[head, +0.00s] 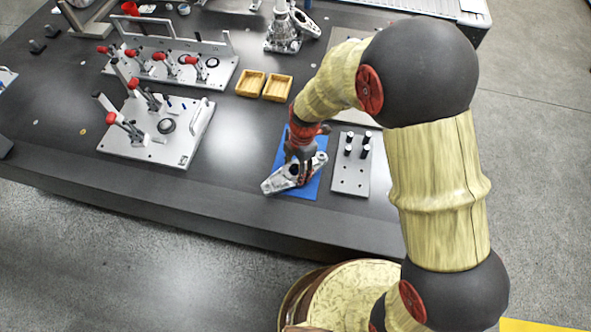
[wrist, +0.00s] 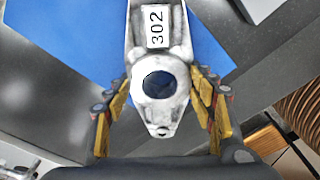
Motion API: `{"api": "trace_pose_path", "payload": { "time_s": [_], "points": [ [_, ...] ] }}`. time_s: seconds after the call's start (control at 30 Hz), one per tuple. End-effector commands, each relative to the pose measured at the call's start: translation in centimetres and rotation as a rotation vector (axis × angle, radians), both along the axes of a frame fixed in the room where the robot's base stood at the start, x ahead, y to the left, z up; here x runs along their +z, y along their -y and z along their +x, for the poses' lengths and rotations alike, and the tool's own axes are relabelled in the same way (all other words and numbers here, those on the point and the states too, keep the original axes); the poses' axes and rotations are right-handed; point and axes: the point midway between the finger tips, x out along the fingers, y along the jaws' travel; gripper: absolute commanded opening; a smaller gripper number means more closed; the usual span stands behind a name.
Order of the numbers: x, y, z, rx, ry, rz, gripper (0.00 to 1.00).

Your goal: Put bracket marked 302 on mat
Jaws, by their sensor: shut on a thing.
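The bracket marked 302 (wrist: 160,52) is a silver metal part with a white label and a round hole. My gripper (wrist: 160,115) is shut on it, with yellow-padded fingers on either side of the bracket. In the head view, the bracket (head: 275,184) is at the end of my gripper (head: 301,165), over the blue mat (head: 312,184). One end of the bracket reaches past the mat's left edge. The mat also shows under the bracket in the wrist view (wrist: 100,50). I cannot tell whether the bracket touches the mat.
A grey plate with black-topped pegs (head: 351,180) lies just right of the mat. Two yellow trays (head: 276,88) stand behind it. A fixture plate with red-handled clamps (head: 185,148) is to the left. Another metal bracket (head: 283,38) stands at the back. The table's front edge is close.

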Motion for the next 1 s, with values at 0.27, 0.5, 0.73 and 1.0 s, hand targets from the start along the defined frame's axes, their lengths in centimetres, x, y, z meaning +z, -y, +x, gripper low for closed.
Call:
{"api": "trace_pose_path", "payload": {
  "time_s": [0.27, 0.5, 0.73, 1.0],
  "points": [
    [-0.3, 0.0, 0.0, 0.000, 0.000, 0.000, 0.55],
    [-0.2, 0.0, 0.0, 0.000, 0.000, 0.000, 0.69],
    [-0.2, 0.0, 0.0, 0.000, 0.000, 0.000, 0.73],
    [0.8, 0.0, 0.1, 0.000, 0.002, 0.001, 0.73]
  ]
}}
